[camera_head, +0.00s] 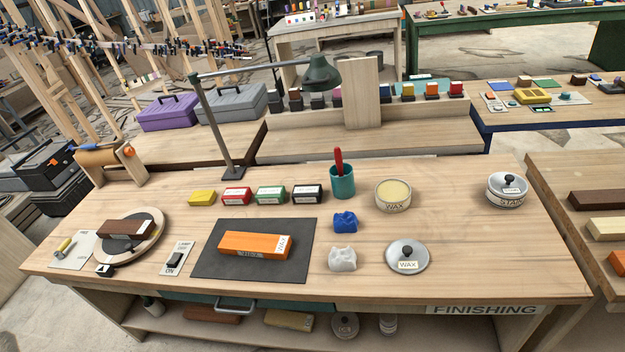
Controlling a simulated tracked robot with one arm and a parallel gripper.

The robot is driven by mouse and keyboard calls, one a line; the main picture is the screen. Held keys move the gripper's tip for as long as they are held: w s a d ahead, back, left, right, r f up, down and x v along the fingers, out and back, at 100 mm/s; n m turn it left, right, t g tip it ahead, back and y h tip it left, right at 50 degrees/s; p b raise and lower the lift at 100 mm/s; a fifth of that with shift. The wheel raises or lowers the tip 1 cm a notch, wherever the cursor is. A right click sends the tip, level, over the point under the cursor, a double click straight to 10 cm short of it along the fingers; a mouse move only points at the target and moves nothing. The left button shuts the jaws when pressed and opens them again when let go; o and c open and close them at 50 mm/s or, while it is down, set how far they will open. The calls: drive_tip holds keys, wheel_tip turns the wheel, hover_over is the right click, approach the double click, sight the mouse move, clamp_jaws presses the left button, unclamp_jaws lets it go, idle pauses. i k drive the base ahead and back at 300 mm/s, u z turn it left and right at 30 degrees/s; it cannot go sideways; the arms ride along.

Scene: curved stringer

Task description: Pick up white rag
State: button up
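The white rag (343,259) lies crumpled on the wooden finishing bench (460,269), near its front edge. It sits right of the dark mat (210,262) and left of the round metal lid labelled WAX (407,257), apart from both. A blue rag (345,222) lies just behind it. My gripper is not visible in this view, so its opening cannot be seen.
An orange block (253,244) lies on the mat. Behind the rags stand a teal cup with a red handle (342,181), an open wax tin (393,196) and a STAIN tin (507,189). A lamp (220,130) rises at the back. The bench's right front is clear.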

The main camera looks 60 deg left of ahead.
sight(340, 260)
drive_tip(key=u, duration=0.35)
drive_tip(key=i, duration=0.85)
drive_tip(key=u, duration=0.5)
